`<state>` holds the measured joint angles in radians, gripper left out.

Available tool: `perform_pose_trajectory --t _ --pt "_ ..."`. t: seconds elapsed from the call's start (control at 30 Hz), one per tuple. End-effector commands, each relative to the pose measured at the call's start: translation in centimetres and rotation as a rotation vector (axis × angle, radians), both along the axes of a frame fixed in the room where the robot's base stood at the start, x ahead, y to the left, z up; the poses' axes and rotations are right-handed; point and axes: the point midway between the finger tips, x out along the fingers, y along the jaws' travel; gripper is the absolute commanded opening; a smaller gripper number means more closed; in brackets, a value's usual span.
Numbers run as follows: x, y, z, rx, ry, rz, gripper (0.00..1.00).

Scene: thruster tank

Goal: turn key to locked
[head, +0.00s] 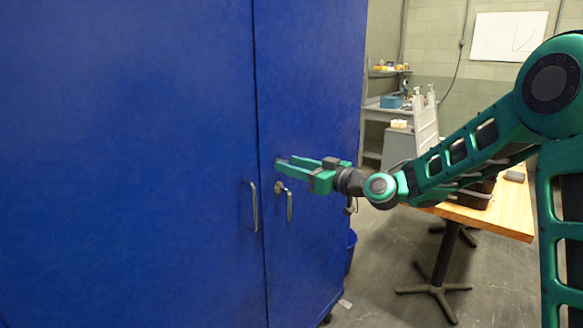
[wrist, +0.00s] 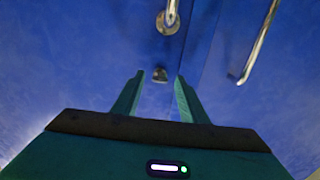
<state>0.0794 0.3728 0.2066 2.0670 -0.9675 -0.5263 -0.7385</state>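The small metal key piece (wrist: 160,75) sits on the blue cabinet door (head: 310,90), and the wrist view shows it between the tips of my two green fingers. My gripper (head: 284,162) is open, its fingers pointing at the door just above the round handle plate. In the wrist view, a gap of blue door shows on each side of the key piece, so neither finger appears to touch it. In the head view the fingers mostly hide the key. I cannot tell its exact turn angle.
A metal handle (head: 289,205) on a round plate hangs below my gripper. Another bar handle (head: 253,205) is on the left door, across the seam. A wooden table (head: 505,215) stands at the right, under my arm. A blue bin (head: 351,250) is beside the cabinet.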

Motion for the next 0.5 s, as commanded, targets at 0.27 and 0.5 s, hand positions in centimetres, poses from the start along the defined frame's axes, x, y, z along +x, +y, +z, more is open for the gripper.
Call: perform_pose_trajectory --t 0.27,0.5 --pt "0.65 0.81 0.02 0.001 0.001 -0.001 0.39" --pt "0.64 0.78 0.0 0.0 0.0 -0.001 0.22"
